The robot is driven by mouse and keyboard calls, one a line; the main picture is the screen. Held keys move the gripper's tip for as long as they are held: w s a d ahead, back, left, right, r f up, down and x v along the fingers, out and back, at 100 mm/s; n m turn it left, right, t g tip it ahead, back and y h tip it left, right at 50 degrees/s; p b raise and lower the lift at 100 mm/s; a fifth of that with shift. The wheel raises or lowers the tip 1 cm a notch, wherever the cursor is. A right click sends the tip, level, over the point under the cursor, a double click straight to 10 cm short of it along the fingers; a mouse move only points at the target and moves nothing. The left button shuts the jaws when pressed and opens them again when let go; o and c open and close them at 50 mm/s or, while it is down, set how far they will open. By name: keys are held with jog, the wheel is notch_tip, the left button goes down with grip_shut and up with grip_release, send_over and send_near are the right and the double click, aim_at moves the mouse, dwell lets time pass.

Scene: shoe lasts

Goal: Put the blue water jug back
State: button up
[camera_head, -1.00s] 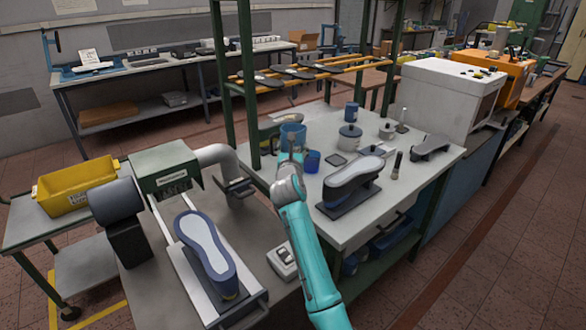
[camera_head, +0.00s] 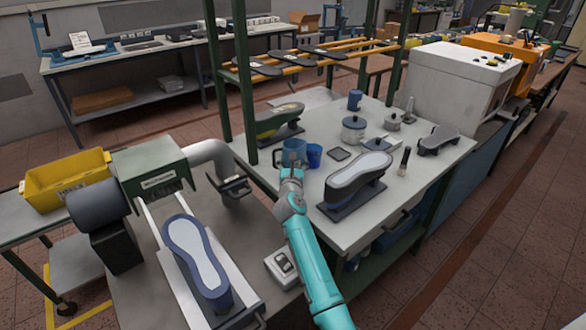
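A shoe last on a dark stand (camera_head: 355,180) is right of my arm. Blue-grey pots (camera_head: 353,130) stand farther back. A green post (camera_head: 243,95) rises left of the jug. A shoe press with a last (camera_head: 196,255) is at left front.

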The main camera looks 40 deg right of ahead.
jog(key=shift+f, duration=1.45)
jog(key=shift+f, duration=0.15)
jog(key=o, duration=1.3)
jog(key=shift+a, duration=0.1)
